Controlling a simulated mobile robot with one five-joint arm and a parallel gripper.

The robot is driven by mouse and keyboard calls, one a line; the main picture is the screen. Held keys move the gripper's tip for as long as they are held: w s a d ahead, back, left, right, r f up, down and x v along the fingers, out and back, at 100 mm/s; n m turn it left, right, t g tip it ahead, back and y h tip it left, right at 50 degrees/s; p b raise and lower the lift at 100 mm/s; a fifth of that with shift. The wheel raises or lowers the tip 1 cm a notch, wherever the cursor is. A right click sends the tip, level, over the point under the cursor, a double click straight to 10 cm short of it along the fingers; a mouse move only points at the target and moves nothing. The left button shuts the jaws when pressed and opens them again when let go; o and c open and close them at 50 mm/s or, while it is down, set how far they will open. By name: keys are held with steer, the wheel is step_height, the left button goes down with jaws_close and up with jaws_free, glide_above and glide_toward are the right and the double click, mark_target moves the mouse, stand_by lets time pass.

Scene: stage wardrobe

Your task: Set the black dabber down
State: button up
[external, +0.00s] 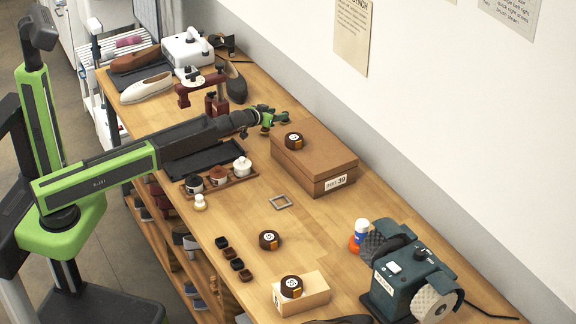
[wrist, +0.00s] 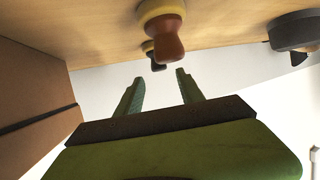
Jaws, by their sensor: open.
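My gripper (external: 272,118) is low over the bench at the far left corner of the brown box. In the wrist view its two green fingers (wrist: 160,78) stand apart, with nothing between them. Just beyond the fingertips are a red-brown knob on a pale round base (wrist: 162,38) and, partly behind it, a small black-ended piece (wrist: 158,62), which looks like the black dabber. I cannot tell how far beyond the fingers it is. In the external view I cannot make out either piece; my gripper is in that area.
The brown box (external: 313,165) with a round tin (external: 294,140) on it stands close beside my gripper. A tray with several jars (external: 219,175) lies nearer my base. A red-brown clamp stand (external: 212,90), shoes (external: 147,87) and a grinder (external: 405,275) stand on the bench.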

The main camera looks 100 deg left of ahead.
steer(key=p+v, duration=0.1)
steer(key=v, duration=0.5)
steer(key=shift+r+p, duration=0.1)
steer(key=shift+p, duration=0.2)
steer(key=shift+w, duration=0.1)
